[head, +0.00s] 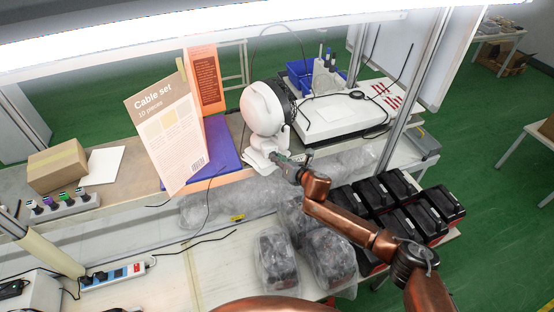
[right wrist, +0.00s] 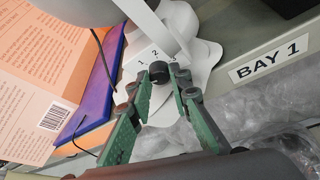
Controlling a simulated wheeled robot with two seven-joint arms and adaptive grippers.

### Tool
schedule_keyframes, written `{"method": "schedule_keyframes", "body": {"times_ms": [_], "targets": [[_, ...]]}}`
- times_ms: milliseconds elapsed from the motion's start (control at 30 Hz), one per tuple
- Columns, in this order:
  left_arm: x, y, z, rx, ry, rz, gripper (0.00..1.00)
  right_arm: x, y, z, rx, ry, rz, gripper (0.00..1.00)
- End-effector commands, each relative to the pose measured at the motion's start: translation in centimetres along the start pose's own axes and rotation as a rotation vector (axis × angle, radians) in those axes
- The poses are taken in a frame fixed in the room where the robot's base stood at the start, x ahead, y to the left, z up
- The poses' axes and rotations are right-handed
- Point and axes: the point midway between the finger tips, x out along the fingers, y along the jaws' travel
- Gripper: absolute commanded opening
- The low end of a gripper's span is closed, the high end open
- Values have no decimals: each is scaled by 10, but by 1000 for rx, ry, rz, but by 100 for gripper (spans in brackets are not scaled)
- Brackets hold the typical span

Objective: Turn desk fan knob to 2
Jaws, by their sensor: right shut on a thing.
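The white desk fan (head: 264,108) stands on the raised shelf, its round head turned away to the right. Its base (right wrist: 203,50) shows in the right wrist view with the printed numbers 1, 2 and 3. A small black knob (right wrist: 159,71) sits on the base just below these numbers. My right gripper (head: 286,158) reaches the fan base from the right. In the right wrist view its green-padded fingers (right wrist: 162,77) close around the knob, one on each side. Which number the knob points at cannot be told. My left gripper is not in view.
A white device (head: 343,112) and blue bin (head: 300,76) are behind right. Wrapped bags (head: 328,255) and black cases (head: 420,215) lie in front and right.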

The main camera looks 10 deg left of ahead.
Motion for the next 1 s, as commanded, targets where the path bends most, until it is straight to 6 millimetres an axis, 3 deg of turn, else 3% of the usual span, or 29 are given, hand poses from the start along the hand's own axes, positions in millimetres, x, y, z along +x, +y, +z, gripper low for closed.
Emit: {"method": "schedule_keyframes", "body": {"times_ms": [200,500,533,600,767,1000], "targets": [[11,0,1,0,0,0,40,0,-2,-1,131,-7,56,0],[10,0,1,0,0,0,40,0,-2,0,140,-7,59,0],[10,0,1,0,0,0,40,0,-2,0,140,-7,59,20],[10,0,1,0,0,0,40,0,-2,0,140,-7,59,25],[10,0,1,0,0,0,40,0,-2,0,139,-7,59,36],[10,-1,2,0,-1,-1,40,0,-2,0,139,-7,58,36]]}}
